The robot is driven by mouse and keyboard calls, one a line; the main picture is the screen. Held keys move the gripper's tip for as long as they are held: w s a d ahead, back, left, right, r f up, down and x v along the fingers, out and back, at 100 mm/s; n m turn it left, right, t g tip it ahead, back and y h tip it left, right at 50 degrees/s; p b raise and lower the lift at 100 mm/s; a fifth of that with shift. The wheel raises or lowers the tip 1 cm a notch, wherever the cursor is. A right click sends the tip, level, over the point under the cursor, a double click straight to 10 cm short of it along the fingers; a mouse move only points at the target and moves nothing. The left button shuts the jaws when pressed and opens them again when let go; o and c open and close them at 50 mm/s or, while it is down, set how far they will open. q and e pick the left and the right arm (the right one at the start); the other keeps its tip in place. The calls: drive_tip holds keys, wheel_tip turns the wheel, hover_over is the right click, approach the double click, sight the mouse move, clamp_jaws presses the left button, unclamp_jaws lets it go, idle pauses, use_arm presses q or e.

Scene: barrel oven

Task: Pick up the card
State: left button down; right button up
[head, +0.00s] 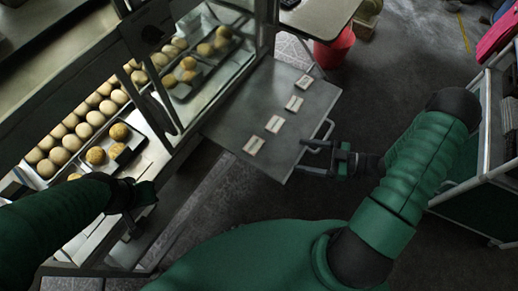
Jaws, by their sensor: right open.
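Several small white cards lie in a row on a grey metal side shelf. They are a far card (304,81), a second card (294,103), a third card (275,124) and the nearest card (254,145). My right gripper (309,158) is open and empty at the shelf's right edge, pointing left, apart from the cards. The nearest card is to its left. My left gripper (146,198) is at the lower left beside the display case, far from the cards. Its fingers are dark and I cannot tell whether they are open.
The grey shelf (225,125) has a rail handle on its right edge, close to my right gripper. A glass display case (150,60) with trays of round buns stands at the left. A red bin (335,50) is behind, and a cart (480,190) is at the right. Open floor lies between.

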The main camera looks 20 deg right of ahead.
drive_tip(key=b, duration=0.2)
approach(261, 147)
drive_tip(key=x, duration=0.4)
drive_tip(key=shift+w+a+f, duration=0.1)
drive_tip(key=shift+a+f, duration=0.05)
drive_tip(key=shift+f, duration=0.2)
drive_tip(key=x, duration=0.2)
drive_tip(key=b+x, duration=0.1)
drive_tip(key=x, duration=0.2)
drive_tip(key=shift+w+a+r, duration=0.3)
drive_tip(key=shift+a+r, duration=0.05)
drive_tip(key=shift+r, duration=0.05)
drive_tip(key=shift+d, duration=0.1)
drive_tip(key=shift+c, duration=1.3)
drive_tip(key=c, duration=0.9)
